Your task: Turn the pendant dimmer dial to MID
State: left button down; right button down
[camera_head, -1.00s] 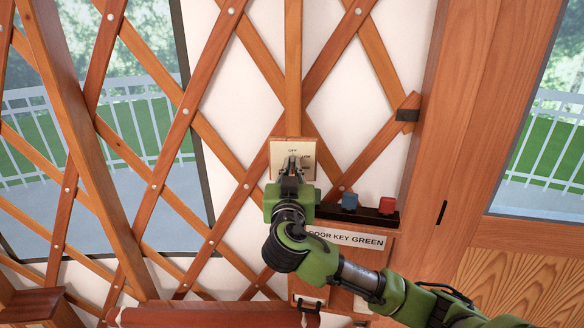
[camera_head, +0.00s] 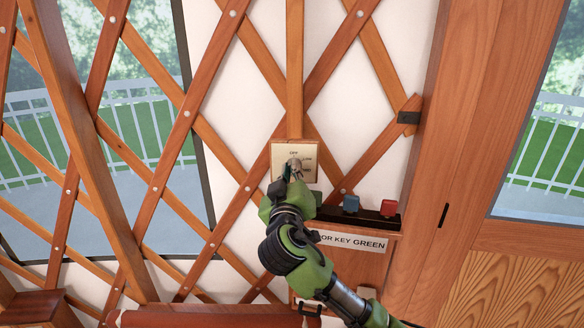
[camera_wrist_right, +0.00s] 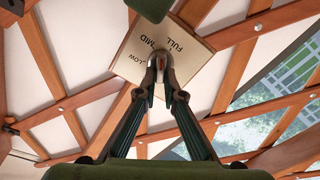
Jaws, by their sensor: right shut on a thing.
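The dimmer's cream plate (camera_head: 281,155) is on a wooden backing on the lattice wall. OFF is printed at its top and a label that looks like LOW at its right; the lower labels are hidden behind my right gripper (camera_head: 294,168). That gripper is shut on the dial knob (camera_wrist_right: 159,60) at the plate's middle. The dial's pointer is too small and covered to read. My left gripper is not in view.
A dark rail (camera_head: 377,216) right below the plate carries a blue block (camera_head: 350,203) and a red block (camera_head: 388,207). A sign ending in KEY GREEN (camera_head: 352,241) is under it, partly behind my arm. A door frame (camera_head: 440,150) stands at the right.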

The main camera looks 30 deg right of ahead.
jog(key=shift+w+a+f+n+p, duration=0.1)
jog(key=shift+n+p, duration=0.65)
jog(key=shift+n, duration=0.6)
jog(key=shift+w+a+f+n+p, duration=0.1)
jog(key=shift+n+p, duration=0.6)
jog(key=shift+n, duration=0.65)
jog(key=c, duration=2.2)
grip_release()
jog(key=shift+o, duration=0.2)
jog(key=shift+s, duration=0.1)
jog(key=v, duration=1.2)
jog(key=shift+f, duration=0.1)
